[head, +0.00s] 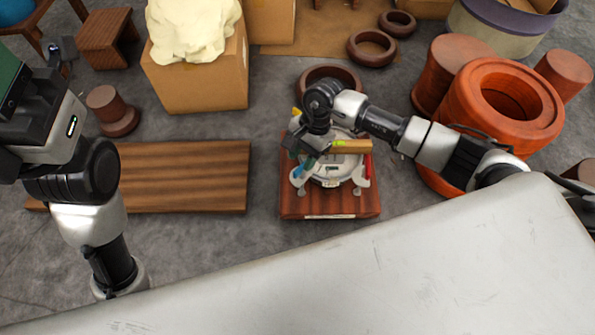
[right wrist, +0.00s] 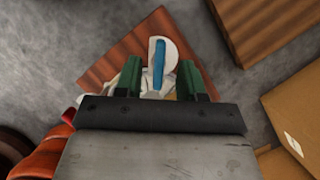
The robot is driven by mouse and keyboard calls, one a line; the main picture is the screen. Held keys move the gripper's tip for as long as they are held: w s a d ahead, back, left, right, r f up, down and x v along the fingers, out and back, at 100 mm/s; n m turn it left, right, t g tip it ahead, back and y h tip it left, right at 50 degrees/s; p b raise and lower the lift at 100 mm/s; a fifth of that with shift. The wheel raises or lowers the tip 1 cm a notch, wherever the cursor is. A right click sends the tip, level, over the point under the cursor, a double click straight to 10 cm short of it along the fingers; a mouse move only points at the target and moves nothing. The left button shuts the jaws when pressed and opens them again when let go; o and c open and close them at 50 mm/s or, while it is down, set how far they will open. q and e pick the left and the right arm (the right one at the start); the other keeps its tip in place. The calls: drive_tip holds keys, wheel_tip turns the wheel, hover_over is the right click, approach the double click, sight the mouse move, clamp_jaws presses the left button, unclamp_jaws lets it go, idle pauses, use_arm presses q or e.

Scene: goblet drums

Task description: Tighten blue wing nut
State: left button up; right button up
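The blue wing nut (right wrist: 159,62) shows as a blue bar over a white rounded part in the right wrist view. In the head view it is a small blue piece (head: 302,168) at the left side of a round pale fixture (head: 330,177) on a reddish wooden base (head: 330,207). My right gripper (right wrist: 160,82) is open, with its green fingers apart on either side of the nut's line. Whether they touch it cannot be told. In the head view the right gripper (head: 308,150) is over the fixture's left side. My left gripper (head: 12,85) is at the left edge, partly cut off.
A red part (head: 367,168) and a yellow part (head: 297,112) show around the fixture. A wooden plank (head: 185,176) lies left of the base. A cardboard box (head: 200,80) stands behind. Orange-brown drum pieces (head: 460,110) crowd the right. Grey floor is clear between plank and base.

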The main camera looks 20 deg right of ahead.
sight(298, 169)
drive_tip(key=b+x, duration=0.1)
drive_tip(key=x, duration=0.3)
drive_tip(key=shift+a+f, duration=0.1)
drive_tip(key=shift+f, duration=0.1)
drive_tip(key=shift+c, duration=0.3)
clamp_jaws()
